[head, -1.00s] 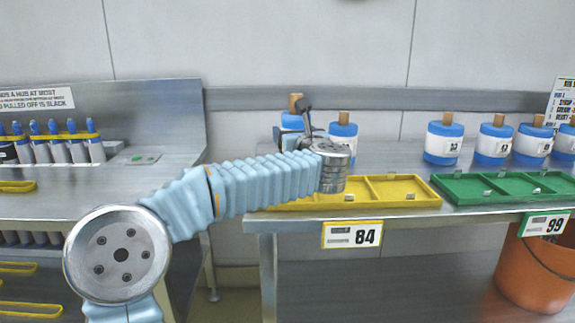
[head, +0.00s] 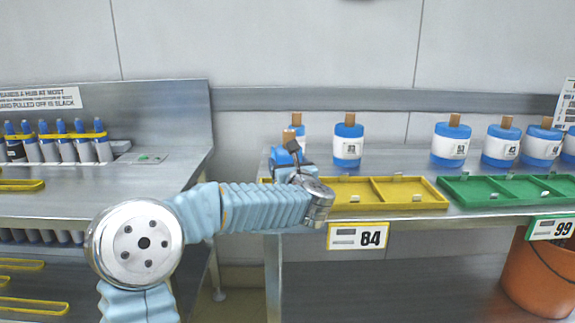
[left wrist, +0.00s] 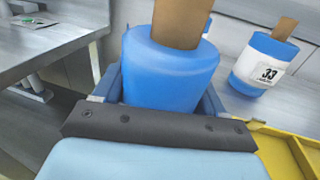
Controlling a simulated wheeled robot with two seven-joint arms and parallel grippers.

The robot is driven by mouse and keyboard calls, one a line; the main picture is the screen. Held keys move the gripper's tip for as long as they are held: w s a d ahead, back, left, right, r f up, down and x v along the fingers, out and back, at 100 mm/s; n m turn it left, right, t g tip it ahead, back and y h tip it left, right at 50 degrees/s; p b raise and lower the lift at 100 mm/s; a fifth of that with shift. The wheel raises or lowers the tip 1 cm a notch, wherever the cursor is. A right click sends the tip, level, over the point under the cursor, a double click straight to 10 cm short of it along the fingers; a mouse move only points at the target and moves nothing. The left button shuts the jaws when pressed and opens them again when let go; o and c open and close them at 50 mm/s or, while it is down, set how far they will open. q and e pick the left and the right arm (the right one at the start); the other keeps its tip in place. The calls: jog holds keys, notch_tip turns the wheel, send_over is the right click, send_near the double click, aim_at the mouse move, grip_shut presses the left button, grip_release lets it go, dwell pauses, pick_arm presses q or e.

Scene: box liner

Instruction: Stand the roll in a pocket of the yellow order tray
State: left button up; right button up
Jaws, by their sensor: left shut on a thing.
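The held roll is blue with a brown core (left wrist: 172,75) in the left wrist view. In the head view only its brown top (head: 288,137) and a little blue show, with the rest behind my wrist. My left gripper (head: 287,160) is shut on this roll, which looks upright. The yellow order tray (head: 398,207) lies at the front of the shelf, and its right pockets look empty. My gripper and wrist cover its left end, so I cannot tell whether the roll touches the tray. The tray's edge (left wrist: 285,140) shows right of the roll in the left wrist view. My right gripper is not in view.
Several blue-and-white rolls with brown cores (head: 348,146) stand behind the trays, one close behind my gripper. A green tray (head: 515,190) lies right of the yellow one. An orange bucket (head: 540,275) is below. A left bench (head: 95,195) holds blue-topped tubes.

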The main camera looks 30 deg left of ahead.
pick_arm(q)
jog(key=shift+f, duration=0.15)
jog(key=o, duration=1.3)
jog(key=shift+r, duration=0.2)
jog(key=shift+s+d, duration=0.1)
jog(key=shift+d, duration=0.05)
jog(key=b+v, duration=0.2)
jog(key=v, duration=0.9)
jog(key=shift+s+d, duration=0.25)
